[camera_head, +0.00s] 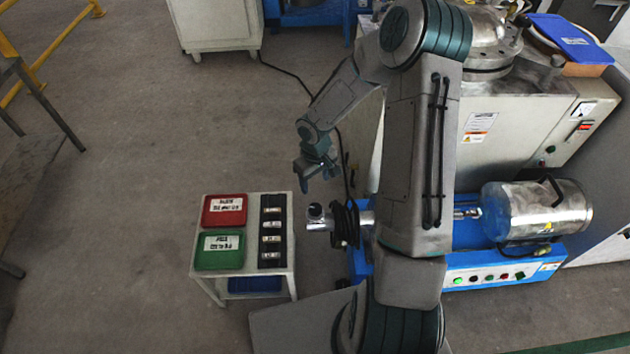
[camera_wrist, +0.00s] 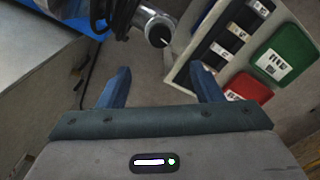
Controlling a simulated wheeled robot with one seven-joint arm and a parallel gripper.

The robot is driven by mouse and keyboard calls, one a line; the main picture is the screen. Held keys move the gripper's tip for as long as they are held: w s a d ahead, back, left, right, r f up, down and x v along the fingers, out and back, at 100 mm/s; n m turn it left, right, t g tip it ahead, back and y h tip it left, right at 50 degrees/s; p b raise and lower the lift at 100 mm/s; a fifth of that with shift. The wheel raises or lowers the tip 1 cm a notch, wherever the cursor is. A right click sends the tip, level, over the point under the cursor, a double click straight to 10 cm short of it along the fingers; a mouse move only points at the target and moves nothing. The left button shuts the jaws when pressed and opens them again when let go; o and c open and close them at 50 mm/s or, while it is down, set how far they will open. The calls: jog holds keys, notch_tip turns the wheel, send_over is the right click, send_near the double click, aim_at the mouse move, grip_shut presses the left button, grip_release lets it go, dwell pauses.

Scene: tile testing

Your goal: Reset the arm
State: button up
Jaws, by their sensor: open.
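My gripper (camera_head: 318,172) hangs in the air above and to the right of the small white cart, in front of the grey machine. In the wrist view my gripper (camera_wrist: 161,86) shows two blue fingers spread apart with nothing between them. My grey and teal arm reaches up from the bottom of the head view and bends over to the left. It hides part of the machine behind it.
The white cart (camera_head: 203,282) carries a red box (camera_head: 224,202), a green box (camera_head: 208,260) and a black rack (camera_head: 272,213) of several labelled pieces. A metal cylinder (camera_head: 545,212) lies on a blue machine base (camera_head: 515,264) at right. Open floor (camera_head: 120,190) is at left.

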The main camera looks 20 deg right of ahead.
dwell(0.3)
jog(key=s+d+r+m+t+h+p, duration=0.1)
jog(key=s+r+p, duration=0.3)
jog(key=r, duration=0.9)
jog(key=s+d+r+m+h+p, duration=0.1)
jog(key=s+d+r+p, duration=0.2)
jog(key=r, duration=0.9)
jog(key=s+a+r+m+t+y+p, duration=0.1)
jog(key=s+r+p, duration=0.3)
jog(key=r, duration=0.5)
jog(key=s+a+r+m+y+p, duration=0.1)
jog(key=s+a+r+m+p, duration=0.1)
jog(key=s+r, duration=0.6)
jog(key=shift+s+a+r+t+p, duration=0.4)
jog(key=shift+s+a+p, duration=0.3)
jog(key=shift+p, duration=0.25)
jog(key=shift+d, duration=0.1)
jog(key=shift+c, duration=0.2)
